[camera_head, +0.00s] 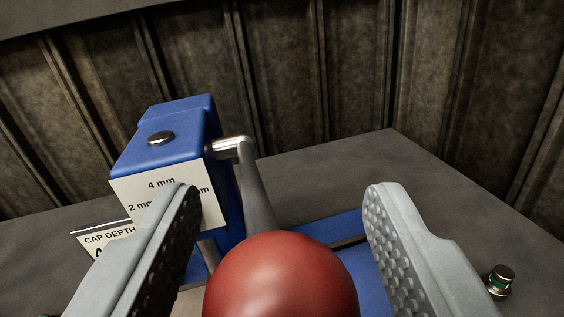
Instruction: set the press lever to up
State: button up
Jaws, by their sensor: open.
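The press (174,140) is a blue block with a metal button on top and a white label reading "4 mm" and "2 mm" on its front. Its lever (256,190) is a grey metal arm. It runs from a pivot at the block's right side down toward the camera and ends in a large red ball knob (281,279). My gripper (280,200) is open, with one ridged finger on each side of the knob. Gaps show between the fingers and the knob. The knob's lower part is cut off by the frame edge.
A sign reading "CAP DEPTH" (108,238) stands left of the press, partly behind my left finger. A small metal part with a green band (500,281) stands on the grey table (400,165) at right. A corrugated dark wall (290,75) rises behind the table.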

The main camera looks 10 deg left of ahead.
jog(key=shift+w, duration=0.5)
grip_shut()
jog(key=shift+a, duration=0.1)
jog(key=shift+r, duration=0.1)
